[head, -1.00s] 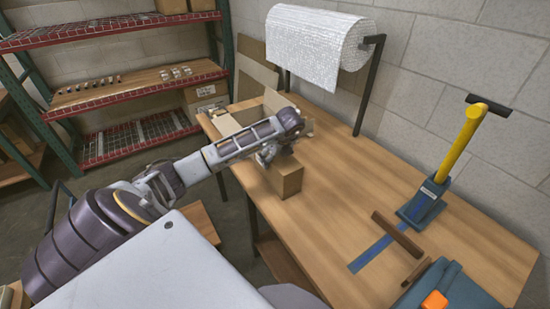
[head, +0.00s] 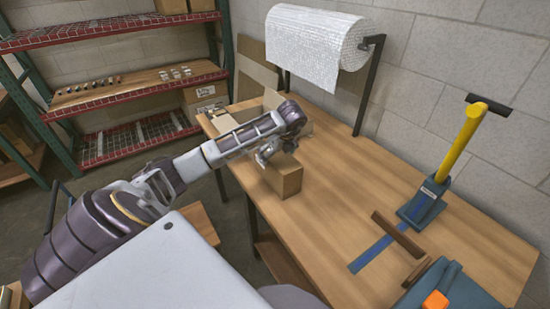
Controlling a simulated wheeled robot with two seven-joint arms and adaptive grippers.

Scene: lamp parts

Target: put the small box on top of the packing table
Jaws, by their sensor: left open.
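The small box (head: 288,180) is brown cardboard and stands upright on the packing table (head: 345,165), near its left front edge. My left arm reaches in from the left, and my left gripper (head: 267,157) is open at the top left of the box. The gripper hides part of the box's top, and I cannot tell whether the fingers touch it. My right gripper is not in view.
An open carton (head: 228,121) stands behind my gripper. A bubble-wrap roll (head: 315,45) hangs over the table's back. A yellow-handled tool (head: 440,165), a brown bar (head: 398,235) and a blue case (head: 448,290) occupy the right side. The table's middle is clear.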

